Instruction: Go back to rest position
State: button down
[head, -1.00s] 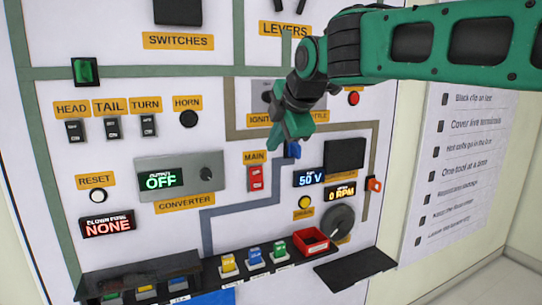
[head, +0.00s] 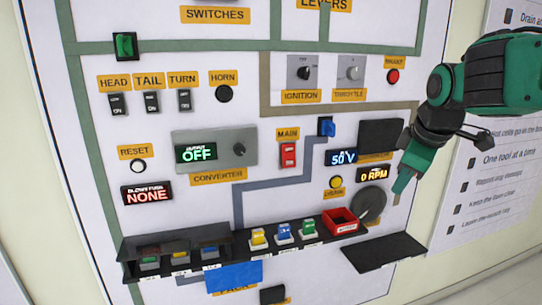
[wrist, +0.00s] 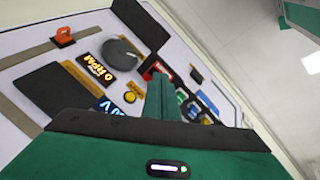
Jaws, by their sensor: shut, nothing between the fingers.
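My gripper (head: 401,190) is at the right edge of the panel in the head view, in front of the grey round dial (head: 370,201) area and apart from the fuse shelf. Its green fingers are shut and hold nothing. In the wrist view the shut fingers (wrist: 160,98) point toward the panel, with the RPM display (wrist: 96,68) and the dial (wrist: 122,50) beyond them. My arm covers part of the checklist in the head view.
The white panel (head: 80,225) carries switches, an ignition knob (head: 304,72), a main switch (head: 288,154) and a converter (head: 215,150) reading OFF. A shelf below holds several coloured fuses and a red tray (head: 342,228). A black ledge (head: 383,252) juts out below the gripper.

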jog(key=s+d+f+m+g, duration=0.1)
jog(key=s+d+f+m, duration=0.2)
jog(key=s, duration=0.6)
jog(key=s+d+f+m+g, duration=0.2)
jog(key=s+d+f+m, duration=0.2)
jog(key=s+f+m, duration=0.4)
jog(key=s+d+f+m+g, duration=0.2)
jog(key=s+f+m, duration=0.3)
jog(key=s, duration=0.5)
jog(key=shift+d+f+y, duration=0.15)
jog(key=shift+d+y, duration=0.15)
jog(key=shift+d, duration=0.6)
